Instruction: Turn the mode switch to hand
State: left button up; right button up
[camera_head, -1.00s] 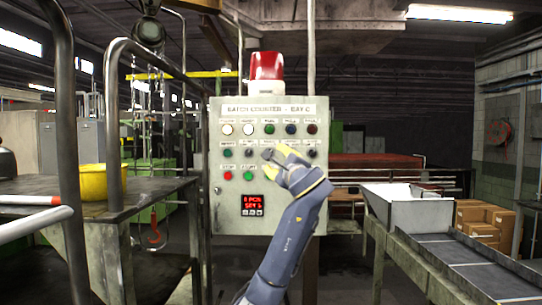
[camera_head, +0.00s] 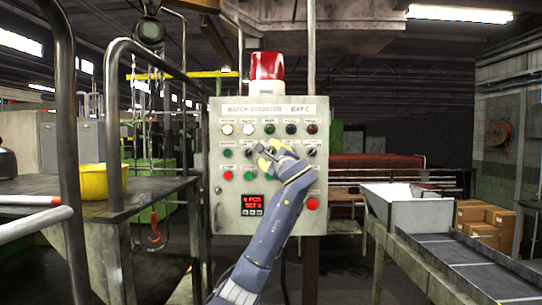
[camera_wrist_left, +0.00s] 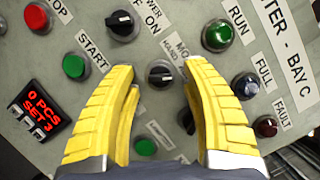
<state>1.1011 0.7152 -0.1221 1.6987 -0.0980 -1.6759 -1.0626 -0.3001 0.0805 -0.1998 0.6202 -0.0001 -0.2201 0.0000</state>
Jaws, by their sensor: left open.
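The mode switch (camera_wrist_left: 160,73) is a round black knob with a white pointer mark, on the grey control panel. In the left wrist view it sits between the yellow fingers of my left gripper (camera_wrist_left: 162,95). The fingers are apart, one on each side, with a visible gap to the knob. Part of a label reading "HAND" shows beside it. In the head view my left gripper (camera_head: 266,155) is in front of the panel's middle row and covers the knob there. Whether the fingertips touch the panel cannot be told. My right gripper is not in view.
The power switch (camera_wrist_left: 122,25) is a similar knob close to the mode switch. Green start (camera_wrist_left: 76,66) and run (camera_wrist_left: 217,36) buttons are nearby. Another black knob (camera_wrist_left: 188,118) is partly behind a finger. The red button (camera_head: 312,203) is at the panel's lower right.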

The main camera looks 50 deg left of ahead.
pick_arm(q)
grip_shut()
dwell(0.5)
jog(key=shift+n, duration=0.3)
jog(key=n+h, duration=0.1)
jog(key=n, duration=0.2)
jog(key=shift+w+d+g, duration=0.1)
jog(key=shift+w+g, duration=0.05)
jog(key=shift+g, duration=0.25)
jog(key=n, duration=0.2)
jog(key=shift+r+n+g+h, duration=0.15)
jog(key=shift+n+g+h, duration=0.15)
jog(key=shift+h, duration=0.1)
jog(key=n, duration=0.1)
jog(key=n+h, duration=0.1)
jog(key=n, duration=0.1)
jog(key=n+h, duration=0.1)
jog(key=shift+r+n, duration=0.25)
jog(key=shift+n, duration=0.15)
